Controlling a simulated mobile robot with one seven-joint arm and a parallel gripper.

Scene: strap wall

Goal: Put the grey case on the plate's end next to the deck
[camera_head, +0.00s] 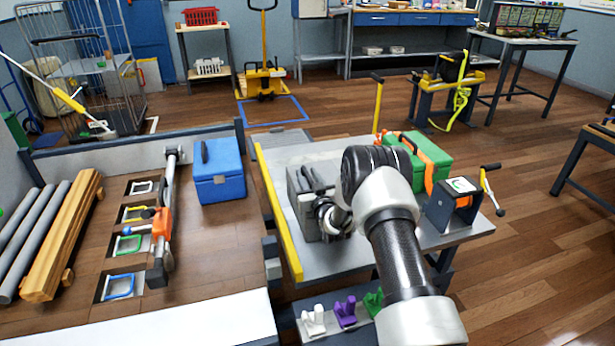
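The grey case (302,217) stands upright on the grey plate (285,155), towards its left side. A yellow strip (278,215) runs along the plate's left edge, with the wooden deck (205,255) beyond it. My gripper (329,213) is at the right side of the grey case, close to its handle. My wrist and arm hide the fingertips and part of the case, so I cannot tell whether the fingers hold it.
A blue case (220,178) stands on the deck. A green case (428,160) with an orange strap and a winch-like box (452,205) are right of my arm. Wood beams (62,235) and grey pipes lie at left. Coloured clips (345,312) sit in front.

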